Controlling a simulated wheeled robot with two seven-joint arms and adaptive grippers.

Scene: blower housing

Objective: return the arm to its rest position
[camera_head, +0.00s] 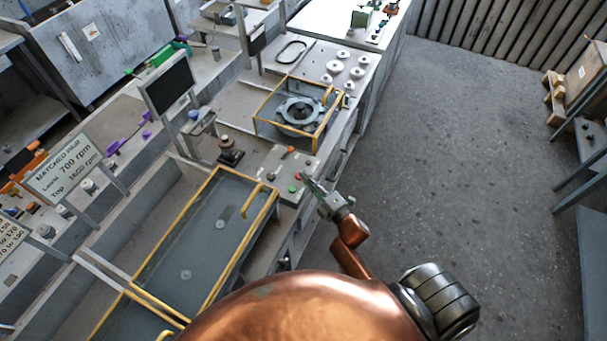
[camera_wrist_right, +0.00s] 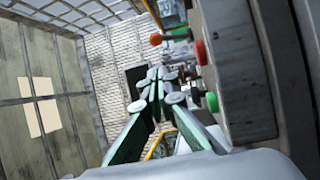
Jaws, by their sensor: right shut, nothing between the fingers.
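My right gripper (camera_head: 318,190) is shut and empty. In the head view it is beside the control box (camera_head: 290,170) with red and green buttons, at the bench's right edge. In the right wrist view my right gripper (camera_wrist_right: 158,85) has its fingertips together, and the box's red button (camera_wrist_right: 156,39) and green button (camera_wrist_right: 212,102) are close on the right. I cannot tell from these views whether the gripper touches the box. My left gripper is not in view.
A yellow-framed guard (camera_head: 262,115) around a round housing (camera_head: 298,112) stands behind the box. A long yellow-framed enclosure (camera_head: 190,255) lies to the left. A dark screen (camera_head: 168,88) stands at the back. The grey floor (camera_head: 460,150) on the right is open.

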